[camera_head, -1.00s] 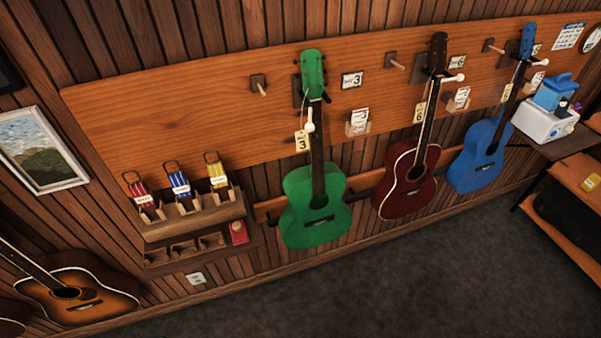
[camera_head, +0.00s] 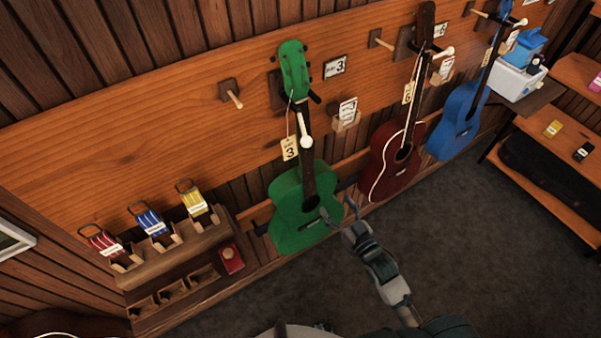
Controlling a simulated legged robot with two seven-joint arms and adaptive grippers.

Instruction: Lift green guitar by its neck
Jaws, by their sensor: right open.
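The green guitar (camera_head: 293,228) hangs upright, a little tilted, on the wooden wall board. Its green headstock (camera_head: 293,68) is at the top by a peg, and a dark neck (camera_head: 308,180) runs down to the body. A tag (camera_head: 290,149) marked 3 hangs beside the neck. My right gripper (camera_head: 338,222) is open and empty. In the picture it overlaps the right side of the green body, well below the headstock; whether it touches the guitar I cannot tell. My left gripper is not in view.
A dark red guitar (camera_head: 389,170) and a blue guitar (camera_head: 459,122) hang to the right. An empty peg (camera_head: 236,98) juts out left of the headstock. A wooden shelf (camera_head: 180,258) with strap packs is at lower left. The dark floor (camera_head: 450,260) is clear.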

